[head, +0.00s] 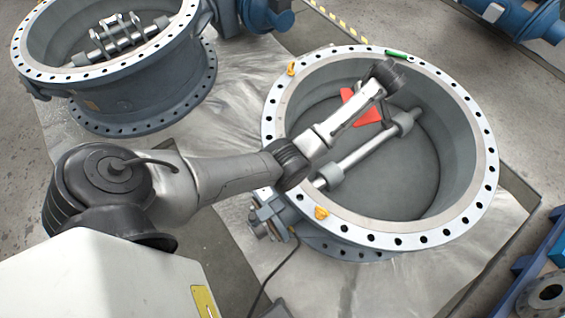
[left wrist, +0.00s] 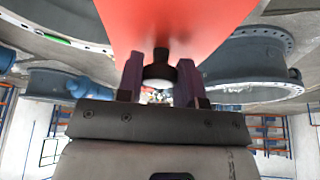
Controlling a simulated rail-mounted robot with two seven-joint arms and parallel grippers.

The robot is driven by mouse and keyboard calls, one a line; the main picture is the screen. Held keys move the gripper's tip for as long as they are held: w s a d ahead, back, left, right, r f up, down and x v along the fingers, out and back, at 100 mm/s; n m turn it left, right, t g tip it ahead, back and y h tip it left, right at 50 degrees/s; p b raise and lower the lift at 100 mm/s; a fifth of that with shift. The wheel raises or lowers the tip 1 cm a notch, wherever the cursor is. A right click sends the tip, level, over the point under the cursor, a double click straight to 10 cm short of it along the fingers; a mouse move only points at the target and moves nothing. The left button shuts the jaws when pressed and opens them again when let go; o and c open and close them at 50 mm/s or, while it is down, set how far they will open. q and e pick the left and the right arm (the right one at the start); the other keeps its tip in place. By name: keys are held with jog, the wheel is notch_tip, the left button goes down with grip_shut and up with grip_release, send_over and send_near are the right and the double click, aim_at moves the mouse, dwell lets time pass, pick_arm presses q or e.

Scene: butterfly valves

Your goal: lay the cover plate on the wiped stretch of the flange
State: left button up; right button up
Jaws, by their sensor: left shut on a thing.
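A red cover plate (head: 368,117) shows in the head view inside the outline of the near valve's ring, partly hidden behind my left arm. In the left wrist view the plate (left wrist: 180,25) fills the top middle, with a dark knob on its underside. My left gripper (left wrist: 160,78) is shut on that knob. Its fingers are hidden behind the wrist in the head view. The pale flange (head: 400,233) with many bolt holes rims the near valve, and the plate appears apart from it. I cannot tell which stretch is wiped. My right gripper is not in view.
An orange clip (head: 291,68) and a yellow one (head: 321,213) sit on the flange's left side. A green object (head: 398,54) lies on its far side. A shaft (head: 360,150) crosses the bore. A second valve (head: 130,105) stands at the upper left.

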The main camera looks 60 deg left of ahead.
pick_arm(q)
jog(key=s+f+n+g, duration=0.1)
jog(key=s+f+n, duration=0.1)
jog(key=s+f, duration=0.7)
jog(key=s+f+n, duration=0.1)
jog(key=s+f, duration=0.4)
jog(key=f, duration=0.8)
jog(key=s+a+f, duration=0.2)
jog(key=s, duration=0.1)
jog(key=s+a+f, duration=0.3)
jog(key=s+a+f+b, duration=0.1)
jog(key=s+a+f, duration=0.1)
jog(key=s+a, duration=0.1)
jog(key=shift+s+f, duration=0.15)
jog(key=shift+s, duration=0.1)
jog(key=shift+f+b, duration=0.85)
jog(key=shift+f, duration=1.1)
jog(key=shift+f, duration=0.2)
jog(key=o, duration=1)
